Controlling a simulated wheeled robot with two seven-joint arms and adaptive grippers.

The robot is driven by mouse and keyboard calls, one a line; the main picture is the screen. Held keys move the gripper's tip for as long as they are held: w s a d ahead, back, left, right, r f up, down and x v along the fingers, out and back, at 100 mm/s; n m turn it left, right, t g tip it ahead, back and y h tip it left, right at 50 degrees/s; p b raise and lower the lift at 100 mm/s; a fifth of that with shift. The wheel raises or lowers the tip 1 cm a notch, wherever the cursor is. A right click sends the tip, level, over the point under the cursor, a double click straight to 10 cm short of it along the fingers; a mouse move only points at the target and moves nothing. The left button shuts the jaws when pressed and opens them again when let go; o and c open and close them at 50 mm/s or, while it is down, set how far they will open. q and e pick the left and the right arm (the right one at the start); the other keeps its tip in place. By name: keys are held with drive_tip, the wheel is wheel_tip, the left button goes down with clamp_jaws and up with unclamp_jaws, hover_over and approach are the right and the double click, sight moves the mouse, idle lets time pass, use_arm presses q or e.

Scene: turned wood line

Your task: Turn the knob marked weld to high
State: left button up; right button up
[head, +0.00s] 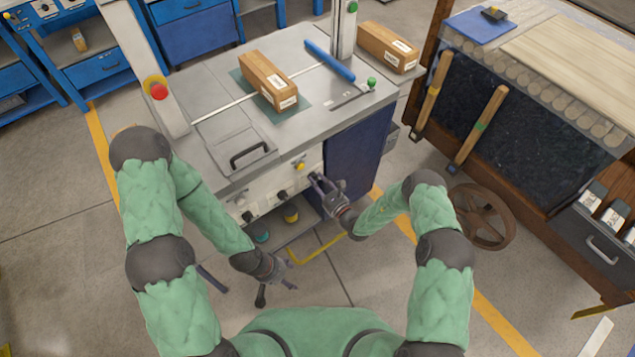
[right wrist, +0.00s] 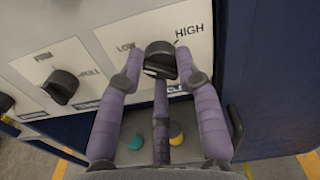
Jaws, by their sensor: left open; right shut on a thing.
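My right gripper (head: 320,182) is at the front panel of the grey machine (head: 215,160), at its rightmost dark knob. In the right wrist view, its purple fingers (right wrist: 160,75) are shut on this black knob (right wrist: 159,56), one finger at each side and a third below. LOW is printed at the knob's upper left and HIGH at its upper right. The fingers mostly hide the label under it, so I cannot read it. I cannot clearly tell where the knob points. My left gripper (head: 284,272) is open and empty, low in front of the machine, away from the panel.
Another black knob (right wrist: 61,87) sits left on the same panel. A yellow button (head: 300,166) is above the panel's knobs. A red button (head: 158,90) is on the left post. A handwheel (head: 482,216) is at right.

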drive_tip(key=m, duration=0.5)
drive_tip(key=shift+w+r+m, duration=0.15)
drive_tip(key=shift+r+m, duration=0.05)
drive_tip(key=shift+m, duration=0.2)
drive_tip(key=m, duration=0.6)
drive_tip(key=shift+w+d, duration=0.15)
drive_tip(key=m, duration=0.5)
drive_tip(key=shift+m, duration=0.4)
drive_tip(key=m, duration=0.5)
drive_tip(key=shift+d+f, duration=0.1)
drive_tip(key=shift+d, duration=0.05)
drive_tip(key=shift+m, duration=0.4)
drive_tip(key=o, duration=1.1)
drive_tip(key=shift+o, duration=0.2)
drive_tip(key=shift+f, duration=0.15)
